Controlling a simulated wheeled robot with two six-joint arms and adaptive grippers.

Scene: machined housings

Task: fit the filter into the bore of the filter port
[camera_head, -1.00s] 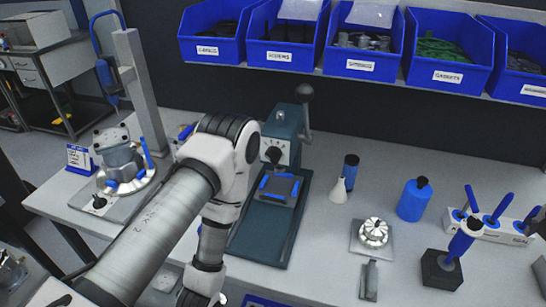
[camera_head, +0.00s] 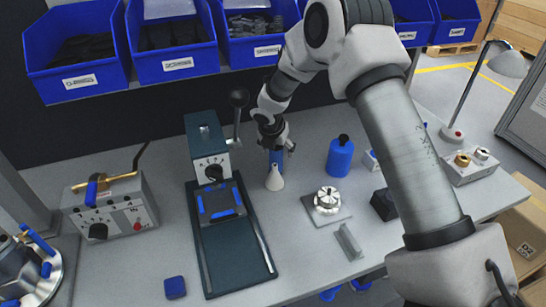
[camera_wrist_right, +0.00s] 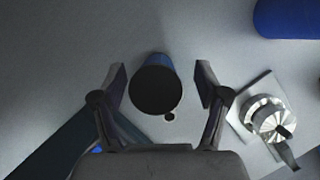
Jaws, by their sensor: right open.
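A blue cylinder with a dark top, which looks like the filter, stands upright on the bench; in the wrist view (camera_wrist_right: 155,90) I look down on its dark round end. My right gripper (camera_head: 277,147) is over it, pointing down. In the wrist view the right gripper's fingers (camera_wrist_right: 160,88) are open on either side, with a gap showing on both sides. In the head view the cylinder is mostly hidden by the gripper. A machined housing (camera_head: 15,268) is cut off at the left edge; I cannot make out a bore. My left gripper is not in view.
A blue bottle (camera_head: 340,157) and a silver round fixture (camera_head: 327,200) are to the right. A press with a dark bed (camera_head: 232,262) is to the left. Blue bins (camera_head: 178,65) hang behind.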

